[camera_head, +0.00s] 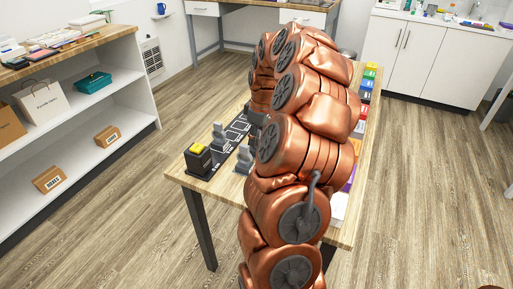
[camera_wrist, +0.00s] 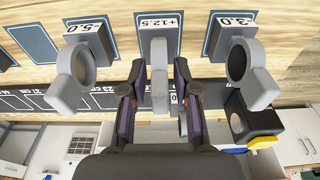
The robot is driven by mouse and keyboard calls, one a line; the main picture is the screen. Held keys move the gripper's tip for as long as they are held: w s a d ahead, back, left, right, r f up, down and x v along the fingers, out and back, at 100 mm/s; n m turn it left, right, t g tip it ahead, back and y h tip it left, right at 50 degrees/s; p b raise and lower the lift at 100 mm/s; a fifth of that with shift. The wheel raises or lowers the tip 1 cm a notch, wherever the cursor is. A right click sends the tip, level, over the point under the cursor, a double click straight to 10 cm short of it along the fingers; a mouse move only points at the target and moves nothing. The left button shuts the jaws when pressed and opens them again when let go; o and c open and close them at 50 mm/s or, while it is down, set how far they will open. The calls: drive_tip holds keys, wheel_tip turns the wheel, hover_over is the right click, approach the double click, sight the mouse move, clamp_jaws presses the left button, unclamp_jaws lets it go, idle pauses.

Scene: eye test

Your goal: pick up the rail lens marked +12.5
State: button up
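The rail lens marked +12.5 (camera_wrist: 159,80) is in the wrist view, a light grey piece seen nearly edge-on, with its white +12.5 label (camera_wrist: 160,23) at the top. My gripper (camera_wrist: 158,72) is open, with one dark finger on each side of this lens and a gap showing on both sides. The lens marked -5.0 (camera_wrist: 76,68) is to the left of my gripper and the lens marked -3.0 (camera_wrist: 246,66) to the right.
A wooden table (camera_head: 176,175) carries a dark marked rail (camera_wrist: 100,101). A black block with a round opening (camera_wrist: 248,118) stands near the -3.0 lens. A black box with a yellow top (camera_head: 197,158) sits at the table's left corner. Colored boxes (camera_head: 366,86) line the right edge.

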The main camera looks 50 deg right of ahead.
clamp_jaws()
drive_tip(key=shift+r, duration=0.1)
